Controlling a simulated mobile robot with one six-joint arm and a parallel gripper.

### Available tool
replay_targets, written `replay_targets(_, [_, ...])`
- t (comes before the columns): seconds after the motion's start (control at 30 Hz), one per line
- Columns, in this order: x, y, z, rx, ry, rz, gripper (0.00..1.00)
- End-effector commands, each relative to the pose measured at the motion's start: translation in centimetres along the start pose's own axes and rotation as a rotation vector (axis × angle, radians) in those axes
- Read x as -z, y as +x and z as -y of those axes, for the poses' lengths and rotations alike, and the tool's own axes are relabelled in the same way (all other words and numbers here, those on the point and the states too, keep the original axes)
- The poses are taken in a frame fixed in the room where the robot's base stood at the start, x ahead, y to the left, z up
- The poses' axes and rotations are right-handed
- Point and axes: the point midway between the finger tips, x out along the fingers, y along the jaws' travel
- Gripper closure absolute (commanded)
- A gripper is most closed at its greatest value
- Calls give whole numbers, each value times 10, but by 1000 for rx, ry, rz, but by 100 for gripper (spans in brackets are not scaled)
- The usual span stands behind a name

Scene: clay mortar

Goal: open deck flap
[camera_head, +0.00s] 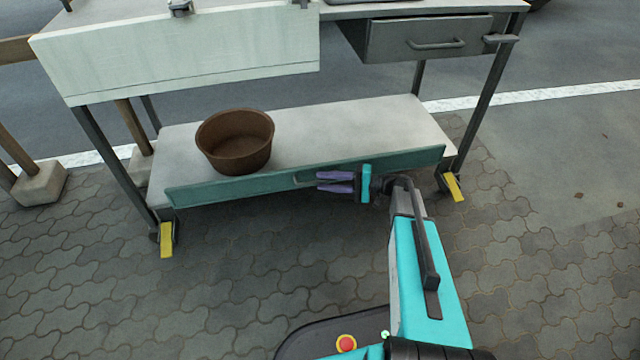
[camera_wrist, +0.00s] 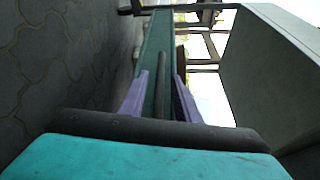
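The deck flap seems to be the long green board (camera_head: 235,188) standing upright along the front edge of the cart's lower deck (camera_head: 350,125). It also shows in the wrist view (camera_wrist: 154,45). A thin bar handle (camera_head: 303,180) is on its outer face. My gripper (camera_head: 320,182) is at the handle, its two purple fingers pointing left along the flap. In the wrist view the fingers (camera_wrist: 161,80) are apart, with the dark handle bar (camera_wrist: 162,95) running between them. Gaps show beside the bar; I cannot see whether either fingertip touches it.
A brown bowl (camera_head: 236,150) stands on the lower deck behind the flap. A pale panel (camera_head: 190,55) hangs at the cart's upper left, and a drawer (camera_head: 430,45) is at upper right. Yellow caster pedals (camera_head: 167,240) stick out below. The paving in front is clear.

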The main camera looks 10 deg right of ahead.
Motion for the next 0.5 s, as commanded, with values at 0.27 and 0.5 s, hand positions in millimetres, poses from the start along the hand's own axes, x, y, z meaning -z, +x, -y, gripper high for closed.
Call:
replay_targets(0.27, [0,22,-1,0,0,0,71])
replay_targets(0.5, [0,24,0,0,0,-1,71])
